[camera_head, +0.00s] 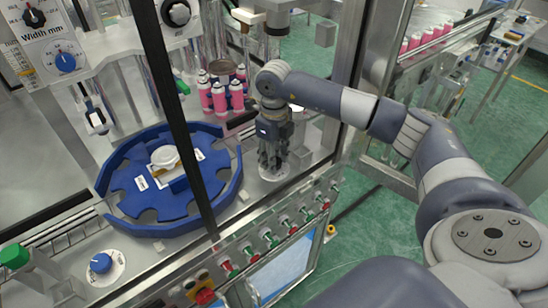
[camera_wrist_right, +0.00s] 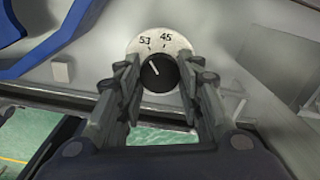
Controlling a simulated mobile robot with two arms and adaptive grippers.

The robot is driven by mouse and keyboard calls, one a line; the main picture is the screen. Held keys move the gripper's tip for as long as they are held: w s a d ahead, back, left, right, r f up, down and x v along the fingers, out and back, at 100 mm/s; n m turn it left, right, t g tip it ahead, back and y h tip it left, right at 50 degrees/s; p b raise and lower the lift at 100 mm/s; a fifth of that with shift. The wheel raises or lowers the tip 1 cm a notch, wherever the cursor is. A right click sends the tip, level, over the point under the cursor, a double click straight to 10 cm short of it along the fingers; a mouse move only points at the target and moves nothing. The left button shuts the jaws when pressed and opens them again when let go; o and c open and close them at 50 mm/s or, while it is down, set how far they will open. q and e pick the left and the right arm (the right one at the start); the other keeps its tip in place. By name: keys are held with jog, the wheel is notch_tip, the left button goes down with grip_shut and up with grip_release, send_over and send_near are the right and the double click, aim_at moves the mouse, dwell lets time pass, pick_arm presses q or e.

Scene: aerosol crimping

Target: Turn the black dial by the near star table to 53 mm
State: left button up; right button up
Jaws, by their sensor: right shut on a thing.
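The black dial (camera_wrist_right: 158,82) shows in the right wrist view on a white disc (camera_wrist_right: 174,42) marked 53 and 45. Its white pointer line slants up and left, towards the 53 side; I cannot tell if it lines up exactly. My right gripper (camera_wrist_right: 163,72) has its fingers on both sides of the dial and is shut on it. In the head view my right gripper (camera_head: 272,165) points down beside the blue star table (camera_head: 128,203) and mostly hides the dial. My left gripper is not in view.
A blue rim curves around the star table, which carries a white round piece (camera_head: 165,157). Pink cans (camera_head: 219,97) stand behind. A dark frame post (camera_head: 180,120) and a front panel of buttons (camera_head: 275,240) border the work area. A blue knob (camera_head: 101,263) sits lower left.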

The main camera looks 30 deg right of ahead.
jog(key=o, duration=1.1)
jog(key=shift+c, duration=0.2)
notch_tip(320, 180, up, 12)
